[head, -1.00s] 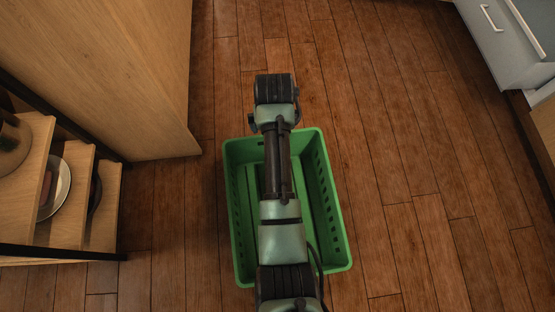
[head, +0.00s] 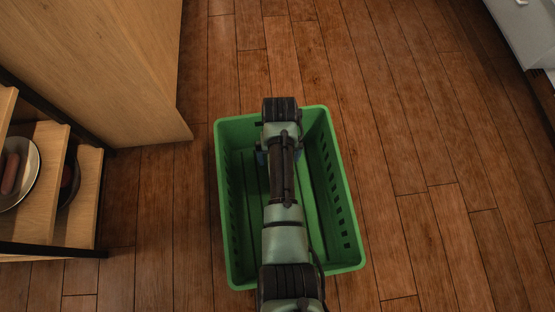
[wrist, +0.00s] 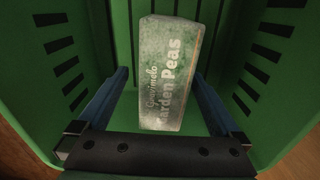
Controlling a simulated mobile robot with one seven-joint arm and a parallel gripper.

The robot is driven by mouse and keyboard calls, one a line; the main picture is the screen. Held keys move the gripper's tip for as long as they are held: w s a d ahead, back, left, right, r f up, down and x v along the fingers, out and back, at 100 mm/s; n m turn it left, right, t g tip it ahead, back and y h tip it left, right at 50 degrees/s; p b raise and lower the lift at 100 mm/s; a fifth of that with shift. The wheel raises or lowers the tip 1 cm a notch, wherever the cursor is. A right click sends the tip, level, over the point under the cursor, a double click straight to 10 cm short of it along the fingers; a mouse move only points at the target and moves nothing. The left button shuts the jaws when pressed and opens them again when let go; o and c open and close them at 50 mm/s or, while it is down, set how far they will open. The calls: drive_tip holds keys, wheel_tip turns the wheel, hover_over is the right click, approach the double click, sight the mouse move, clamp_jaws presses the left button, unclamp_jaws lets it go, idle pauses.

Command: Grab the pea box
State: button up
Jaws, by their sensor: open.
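The pea box (wrist: 168,75) is a pale grey-green carton lettered "Garden Peas". In the wrist view it sits inside the green basket (wrist: 25,70), in front of my gripper. My gripper (wrist: 160,78) is open, with one blue-grey finger to the left of the box and one to the right. Gaps show between the fingers and the box's sides. In the head view my arm reaches over the basket (head: 345,215); the box is hidden beneath it, and only a bit of my gripper (head: 262,156) shows.
The slotted basket walls rise close around my gripper. A wooden cabinet (head: 110,70) and an open shelf (head: 45,195) with a plate (head: 18,172) stand at the left. White drawers (head: 525,30) are at the upper right. The wooden floor (head: 420,140) is clear at the right.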

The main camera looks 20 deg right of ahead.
drive_tip(key=shift+s+a+f+b, duration=0.1)
drive_tip(key=shift+a+f+b, duration=0.05)
drive_tip(key=shift+f+b, duration=1.25)
drive_tip(key=shift+a+f+b, duration=0.1)
drive_tip(key=shift+f+b, duration=1.3)
drive_tip(key=shift+r, duration=0.1)
clamp_jaws()
